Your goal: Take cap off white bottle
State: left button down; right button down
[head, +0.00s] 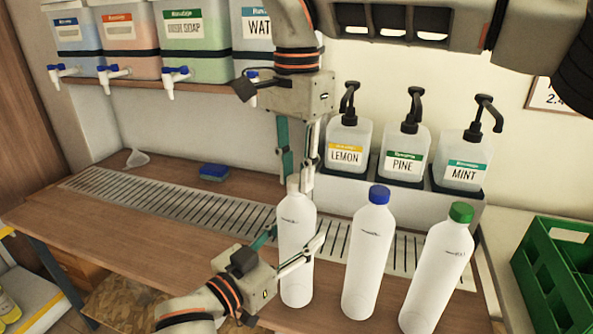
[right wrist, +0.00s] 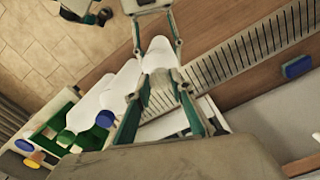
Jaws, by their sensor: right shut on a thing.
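The white bottle (head: 297,262) stands upright on the wooden counter, leftmost of three white bottles. Its pale cap (head: 293,184) is at the top of the neck, partly hidden by fingers; I cannot tell whether it is still seated. My right gripper (head: 297,182) comes down from above and is shut on this cap. The right wrist view looks down along the fingers to the bottle (right wrist: 158,48). My left gripper (head: 298,238) reaches in low from the left. Its fingers lie on both sides of the bottle's body and appear closed on it.
Bottles with a blue cap (head: 379,194) and a green cap (head: 461,212) stand close to the right. Pump bottles (head: 405,153) stand in a rack behind. A green crate (head: 558,277) is at far right. A blue sponge (head: 213,172) lies left; the counter there is mostly clear.

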aim_at(296, 178)
jog(key=shift+r, duration=0.15)
jog(key=shift+r, duration=0.95)
jog(key=shift+r, duration=2)
pick_arm(q)
jog(key=c, duration=0.9)
grip_release()
